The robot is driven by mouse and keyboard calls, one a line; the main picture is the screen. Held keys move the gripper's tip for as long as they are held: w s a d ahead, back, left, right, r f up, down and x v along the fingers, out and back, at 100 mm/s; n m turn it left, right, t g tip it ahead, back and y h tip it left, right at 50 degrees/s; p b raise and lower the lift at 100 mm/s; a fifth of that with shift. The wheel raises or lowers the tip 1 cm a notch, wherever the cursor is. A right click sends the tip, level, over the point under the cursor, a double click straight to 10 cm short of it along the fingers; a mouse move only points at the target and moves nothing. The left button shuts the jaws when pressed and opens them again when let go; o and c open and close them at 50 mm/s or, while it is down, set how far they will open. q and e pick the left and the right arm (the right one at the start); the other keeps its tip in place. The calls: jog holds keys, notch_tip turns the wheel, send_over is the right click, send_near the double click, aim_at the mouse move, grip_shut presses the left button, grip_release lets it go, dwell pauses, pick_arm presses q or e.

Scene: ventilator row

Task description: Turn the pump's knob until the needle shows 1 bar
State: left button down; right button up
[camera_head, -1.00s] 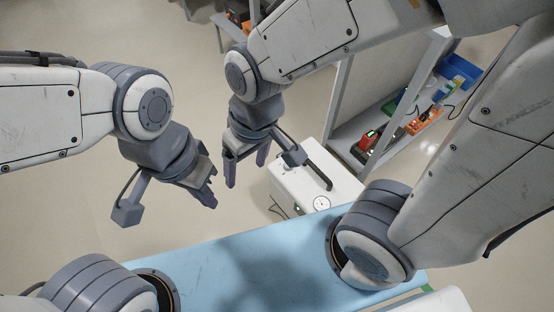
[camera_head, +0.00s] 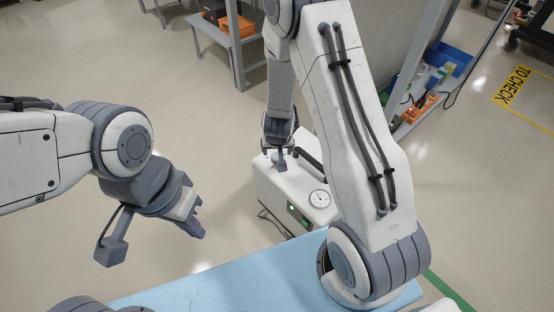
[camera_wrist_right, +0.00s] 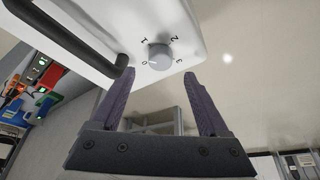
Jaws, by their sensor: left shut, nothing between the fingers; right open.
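The pump is a white box (camera_head: 270,195) with a black handle (camera_head: 309,166) and a round white dial (camera_head: 319,199). Its needle is too small to read. In the right wrist view its grey knob (camera_wrist_right: 160,57) shows, with marks 0 to 3 around it; the knob's pale line appears to point near 0. My right gripper (camera_wrist_right: 159,75) is open, its fingertips on either side of the knob's near side, with nothing held. In the head view its fingers are mostly hidden above the pump. My left gripper (camera_head: 198,222) is shut and empty, left of the pump.
A light blue surface (camera_head: 240,285) lies in front of the pump. A grey shelf at the right holds an orange bin (camera_head: 418,108) and a blue bin (camera_head: 455,60). A grey table (camera_head: 222,38) stands behind. Open floor lies to the left.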

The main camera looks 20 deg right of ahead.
aim_at(277, 156)
jog(key=b+x, duration=0.2)
jog(key=x, duration=0.3)
jog(key=shift+f, duration=0.25)
pick_arm(q)
notch_tip(277, 156, down, 3)
